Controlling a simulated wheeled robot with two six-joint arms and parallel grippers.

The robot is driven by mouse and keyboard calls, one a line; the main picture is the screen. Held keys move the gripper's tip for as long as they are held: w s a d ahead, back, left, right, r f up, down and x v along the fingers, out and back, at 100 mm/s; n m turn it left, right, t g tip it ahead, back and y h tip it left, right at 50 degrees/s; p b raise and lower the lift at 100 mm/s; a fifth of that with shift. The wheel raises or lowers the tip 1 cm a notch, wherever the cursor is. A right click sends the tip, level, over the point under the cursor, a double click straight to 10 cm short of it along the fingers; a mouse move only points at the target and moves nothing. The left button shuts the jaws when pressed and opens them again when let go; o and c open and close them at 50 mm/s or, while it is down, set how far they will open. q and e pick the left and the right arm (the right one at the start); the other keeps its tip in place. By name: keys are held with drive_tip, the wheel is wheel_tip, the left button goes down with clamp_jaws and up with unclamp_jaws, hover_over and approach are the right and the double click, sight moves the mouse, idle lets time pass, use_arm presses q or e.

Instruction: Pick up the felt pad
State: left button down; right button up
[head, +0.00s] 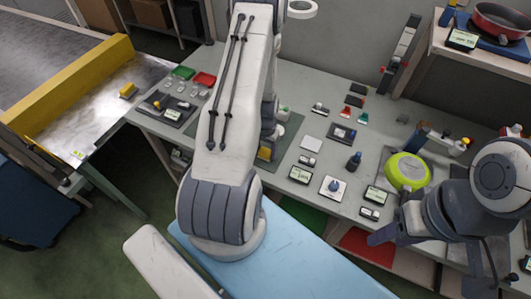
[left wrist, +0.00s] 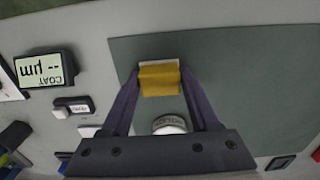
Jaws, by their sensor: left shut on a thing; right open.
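A small yellow block with a pale strip along one edge (left wrist: 160,81), which looks like the felt pad, is between the fingers of my left gripper (left wrist: 158,88). The left gripper is shut on it, over a dark green mat (left wrist: 235,70). Its yellow side also shows in the head view (head: 265,152), beside my left arm, which hides most of the gripper. I cannot tell whether the pad touches the mat. My right gripper (head: 390,228) is open and empty near the table's front edge, below the lime-green pan (head: 407,172).
A round white-topped item (left wrist: 169,124) is close to my left gripper. A coat gauge display (left wrist: 44,68) lies beside the mat. Several small tools and displays crowd the grey table (head: 330,118). A yellow-edged conveyor (head: 70,85) is at left, and a red pan (head: 500,20) stands on a raised shelf.

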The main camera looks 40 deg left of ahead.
sight(267, 151)
use_arm(q)
drive_tip(key=shift+r, duration=0.1)
drive_tip(key=shift+r, duration=0.4)
drive_tip(key=r+b, duration=0.2)
drive_tip(key=r, duration=0.1)
drive_tip(key=shift+w+d+r, duration=0.1)
drive_tip(key=shift+d+r, duration=0.1)
drive_tip(key=shift+d, duration=0.15)
drive_tip(key=d+r+b, duration=0.2)
drive_tip(key=d+r, duration=0.4)
drive_tip(key=d, duration=0.5)
drive_tip(key=shift+r, duration=0.35)
drive_tip(key=c, duration=0.9)
unclamp_jaws()
drive_tip(key=c, duration=0.4)
